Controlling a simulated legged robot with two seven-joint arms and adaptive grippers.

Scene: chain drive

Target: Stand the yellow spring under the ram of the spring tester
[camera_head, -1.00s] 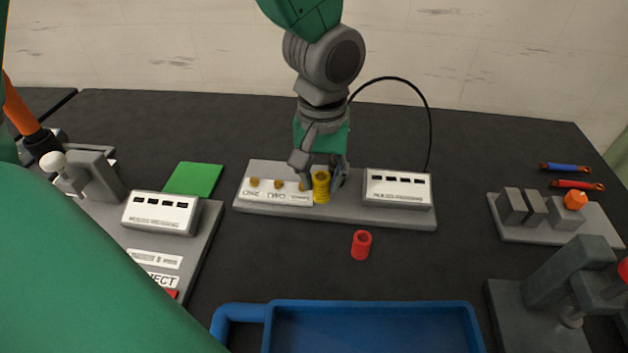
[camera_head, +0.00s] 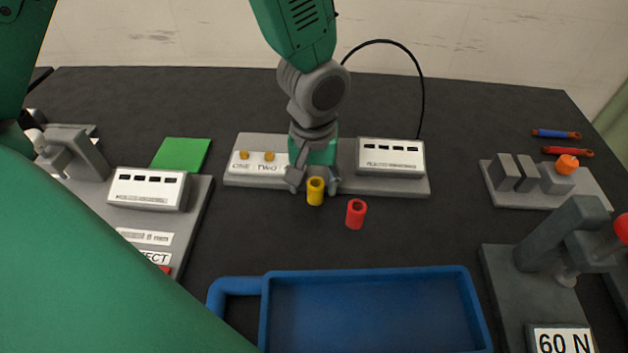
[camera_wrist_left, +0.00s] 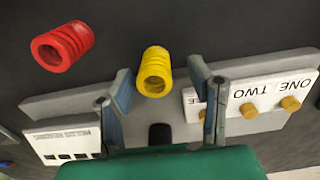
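The yellow spring (camera_head: 315,192) stands upright just in front of the grey base with the labelled pegs; it also shows in the left wrist view (camera_wrist_left: 154,75). My left gripper (camera_head: 314,187) is around it with a fingertip on each side. In the left wrist view the fingers (camera_wrist_left: 160,82) are apart, with a visible gap to the spring at right. A dark grey press (camera_head: 575,225) with a red knob, a small ram and a "60 N" label stands at the right; it appears to be the spring tester. My right gripper is not in view.
A red spring (camera_head: 356,214) stands close to the right of the yellow one. A blue tray (camera_head: 467,305) lies in front. A grey base (camera_head: 237,180) with pegs and a display box (camera_head: 390,158) is behind. A block holder (camera_head: 590,205) is at the right, another lever station (camera_head: 195,225) at the left.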

